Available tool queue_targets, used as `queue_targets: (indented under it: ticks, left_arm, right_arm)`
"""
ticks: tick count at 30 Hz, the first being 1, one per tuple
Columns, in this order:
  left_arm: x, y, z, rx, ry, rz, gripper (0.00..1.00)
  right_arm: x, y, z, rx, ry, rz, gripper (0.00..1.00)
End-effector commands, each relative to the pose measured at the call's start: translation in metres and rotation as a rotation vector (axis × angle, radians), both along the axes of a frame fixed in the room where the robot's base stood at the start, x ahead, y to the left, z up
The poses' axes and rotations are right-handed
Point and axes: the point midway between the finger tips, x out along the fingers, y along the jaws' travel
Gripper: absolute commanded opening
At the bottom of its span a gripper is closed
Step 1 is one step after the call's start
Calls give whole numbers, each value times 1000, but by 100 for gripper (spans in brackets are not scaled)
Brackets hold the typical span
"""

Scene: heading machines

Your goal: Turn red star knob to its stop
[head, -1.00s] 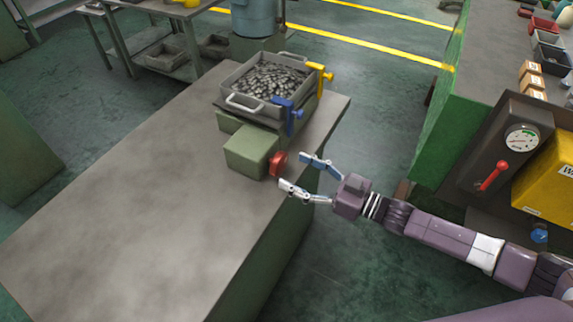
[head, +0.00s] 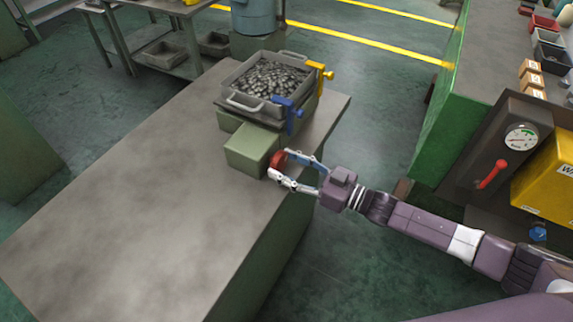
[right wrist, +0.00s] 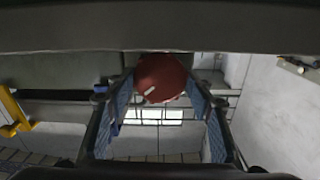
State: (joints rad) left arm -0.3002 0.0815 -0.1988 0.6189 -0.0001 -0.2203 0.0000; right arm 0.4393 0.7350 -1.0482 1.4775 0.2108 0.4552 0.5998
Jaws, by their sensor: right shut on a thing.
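The red star knob (head: 277,160) sits on the side of a green box (head: 250,152) on the grey workbench. My right gripper (head: 281,165) is shut on the knob, with one finger on either side of it. In the right wrist view the red knob (right wrist: 161,78) lies between the two blue-padded fingers, with a short pale mark on its face. The knob's far side and its shaft are hidden. My left gripper does not show.
A grey tray (head: 243,103) of small metal parts stands behind the box, held by a blue clamp (head: 288,112) and a yellow clamp (head: 318,75). The front of the workbench (head: 130,190) is bare. A panel with a gauge (head: 520,137) and red lever stands at right.

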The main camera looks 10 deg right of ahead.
Motion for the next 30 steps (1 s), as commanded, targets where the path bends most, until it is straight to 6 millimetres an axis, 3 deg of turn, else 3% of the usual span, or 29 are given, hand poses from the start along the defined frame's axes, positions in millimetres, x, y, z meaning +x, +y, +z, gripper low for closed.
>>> queue_targets:
  ticks: [11, 30]
  left_arm:
    - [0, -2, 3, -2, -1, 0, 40]
    - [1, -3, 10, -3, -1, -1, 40]
  right_arm:
    - [0, 0, 1, 56, 77, 0, 24]
    - [1, -1, 0, 311, 428, -1, 24]
